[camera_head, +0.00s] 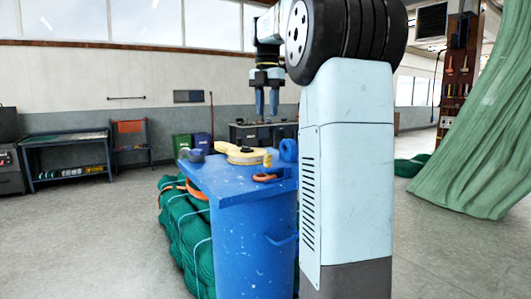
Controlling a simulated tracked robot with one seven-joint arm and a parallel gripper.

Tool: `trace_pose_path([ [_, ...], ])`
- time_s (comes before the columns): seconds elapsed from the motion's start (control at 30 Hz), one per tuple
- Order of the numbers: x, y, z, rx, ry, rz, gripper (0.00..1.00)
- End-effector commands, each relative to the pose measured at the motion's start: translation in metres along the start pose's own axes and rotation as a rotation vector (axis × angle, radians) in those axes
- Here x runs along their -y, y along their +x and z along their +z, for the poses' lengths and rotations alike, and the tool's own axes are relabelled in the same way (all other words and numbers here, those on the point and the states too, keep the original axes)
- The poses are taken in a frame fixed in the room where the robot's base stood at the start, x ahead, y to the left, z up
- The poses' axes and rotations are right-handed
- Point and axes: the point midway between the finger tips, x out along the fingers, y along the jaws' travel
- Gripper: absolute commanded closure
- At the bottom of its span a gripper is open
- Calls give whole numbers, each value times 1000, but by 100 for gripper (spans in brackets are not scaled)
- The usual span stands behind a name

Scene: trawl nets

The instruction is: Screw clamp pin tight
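My gripper (267,112) hangs pointing down above the back of the blue workbench (245,192). Its two blue fingers are apart with nothing between them. A blue ring-shaped fitting (289,150) stands at the bench's right edge, partly behind my body; it may be the clamp. No clamp pin can be made out at this size. My gripper is above and left of the blue fitting, not touching it.
A green net (480,150) hangs at the right. The left floor is clear.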

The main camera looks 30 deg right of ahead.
Motion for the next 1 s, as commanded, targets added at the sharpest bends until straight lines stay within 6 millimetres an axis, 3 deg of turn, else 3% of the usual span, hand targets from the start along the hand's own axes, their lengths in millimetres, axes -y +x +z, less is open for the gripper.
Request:
trace_pose_path([
  [0.23,1,14,4,-8,-28,-3,63],
  [0.7,1,95,3,-9,-27,-3,63],
  [1.0,1,130,4,-7,-26,-2,63],
])
